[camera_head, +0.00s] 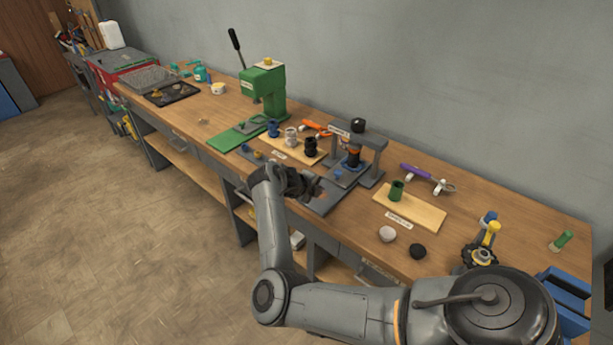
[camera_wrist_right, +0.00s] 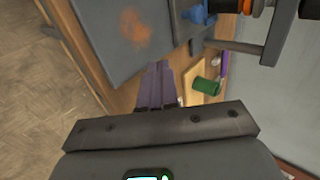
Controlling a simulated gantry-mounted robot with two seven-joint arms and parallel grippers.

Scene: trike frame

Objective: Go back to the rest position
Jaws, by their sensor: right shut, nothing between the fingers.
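My right arm comes in from the lower right in the head view. Its dark gripper (camera_head: 306,187) is over the front edge of the workbench (camera_head: 465,205), in front of the grey stand with the black-topped press (camera_head: 358,150). In the right wrist view the two fingers (camera_wrist_right: 157,80) lie together, shut, with nothing between them. A grey plate with an orange-brown smudge (camera_wrist_right: 135,25) lies beyond the fingers. My left gripper is in neither view.
A green lever press (camera_head: 266,90) stands farther back. Wooden boards hold dark and light cups and a green cup (camera_head: 396,191). A white ball (camera_head: 387,234) and black disc (camera_head: 418,251) lie near the front edge. Open floor (camera_head: 130,220) is at left.

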